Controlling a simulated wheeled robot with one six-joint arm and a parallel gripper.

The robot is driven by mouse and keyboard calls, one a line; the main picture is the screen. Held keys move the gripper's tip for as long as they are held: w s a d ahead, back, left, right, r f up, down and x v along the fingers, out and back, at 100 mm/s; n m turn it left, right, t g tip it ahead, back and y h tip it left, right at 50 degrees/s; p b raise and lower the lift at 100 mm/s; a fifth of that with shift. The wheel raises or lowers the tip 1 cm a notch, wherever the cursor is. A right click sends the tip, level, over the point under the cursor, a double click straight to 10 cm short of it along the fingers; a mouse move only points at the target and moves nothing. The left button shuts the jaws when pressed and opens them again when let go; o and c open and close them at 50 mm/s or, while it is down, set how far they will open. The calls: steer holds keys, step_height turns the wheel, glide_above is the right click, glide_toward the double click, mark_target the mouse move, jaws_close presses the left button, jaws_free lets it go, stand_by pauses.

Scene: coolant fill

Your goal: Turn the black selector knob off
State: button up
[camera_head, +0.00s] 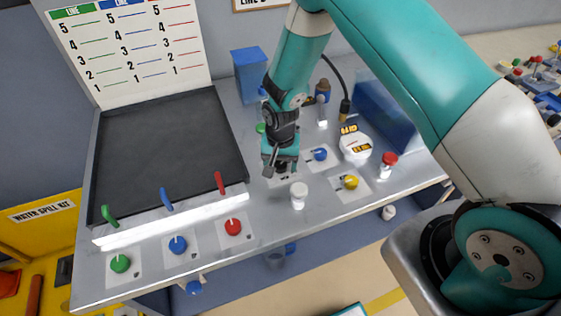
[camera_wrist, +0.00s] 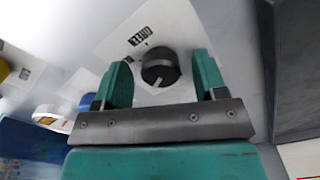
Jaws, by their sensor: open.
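The black selector knob (camera_wrist: 160,66) is round with a white pointer line and sits on a white label plate (camera_wrist: 135,43) with small dark print. In the wrist view the pointer runs toward the lower left of the picture. My gripper (camera_wrist: 163,72) is open, with one teal finger on each side of the knob. I cannot tell whether the fingers touch it. In the head view my gripper (camera_head: 280,163) points down over the bench top, and it mostly hides the black knob.
Blue (camera_head: 320,154) and yellow (camera_head: 350,182) knobs sit right of my gripper. A white-capped bottle (camera_head: 299,195) stands just in front, a red-capped one (camera_head: 388,164) further right. A dark tray (camera_head: 170,140) with coloured levers lies left, and green, blue and red knobs line the front edge.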

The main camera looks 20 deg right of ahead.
steer(key=c, duration=0.9)
steer(key=shift+n, duration=0.4)
steer(key=n+b, duration=0.2)
steer(key=n, duration=0.2)
steer(key=shift+f+n+b, duration=0.1)
steer(key=shift+n+b, duration=0.25)
steer(key=shift+n, duration=0.05)
steer(key=n+b, duration=0.1)
steer(key=n, duration=0.5)
steer(key=shift+d+b, duration=0.15)
steer(key=shift+b, duration=0.25)
steer(key=shift+n, duration=0.3)
steer(key=o, duration=0.9)
